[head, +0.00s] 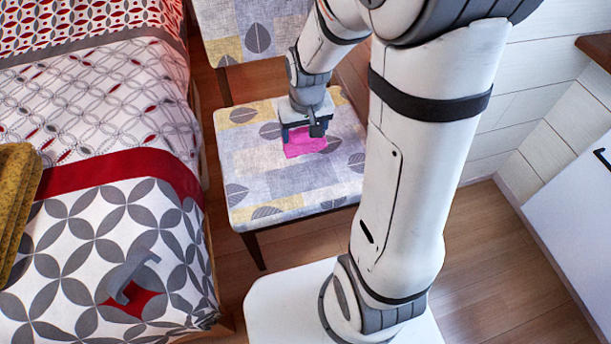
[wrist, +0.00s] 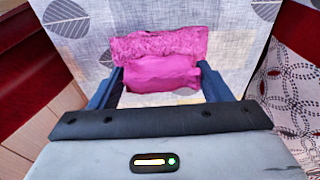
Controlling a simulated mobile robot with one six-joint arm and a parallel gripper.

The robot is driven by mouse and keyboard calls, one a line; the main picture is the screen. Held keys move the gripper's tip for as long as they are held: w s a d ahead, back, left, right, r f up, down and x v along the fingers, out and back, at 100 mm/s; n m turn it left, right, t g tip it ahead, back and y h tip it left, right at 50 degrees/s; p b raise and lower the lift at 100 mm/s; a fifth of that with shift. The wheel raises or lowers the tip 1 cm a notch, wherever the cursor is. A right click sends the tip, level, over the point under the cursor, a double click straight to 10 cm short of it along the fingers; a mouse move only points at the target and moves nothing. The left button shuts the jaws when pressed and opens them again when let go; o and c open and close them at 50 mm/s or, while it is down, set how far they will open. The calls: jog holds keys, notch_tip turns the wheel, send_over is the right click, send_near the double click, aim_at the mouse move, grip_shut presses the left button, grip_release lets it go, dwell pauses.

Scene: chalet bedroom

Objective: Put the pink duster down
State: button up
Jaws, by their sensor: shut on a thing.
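The pink duster (head: 306,144) is at the chair's seat (head: 255,179), below my gripper (head: 303,131) in the head view. In the wrist view the pink duster (wrist: 158,47) lies between the two dark fingers of my gripper (wrist: 160,82), which are shut on its near part. Its fluffy far edge spreads beyond the fingertips over the leaf-patterned fabric. The duster is at or just above the seat; I cannot tell if its whole underside touches. My gripper hides part of it in the head view.
The chair's patterned backrest (head: 249,30) rises behind the seat. A bed (head: 90,120) stands on the left, with a grey object (head: 133,277) and a mustard cloth (head: 14,200) on it. The seat is bare around the duster. A white cabinet (head: 580,210) stands at right.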

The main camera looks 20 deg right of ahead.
notch_tip(320, 180, down, 10)
jog(key=b, duration=0.4)
jog(key=shift+f+b, duration=0.2)
jog(key=shift+b, duration=0.1)
jog(key=o, duration=0.9)
jog(key=shift+r, duration=0.1)
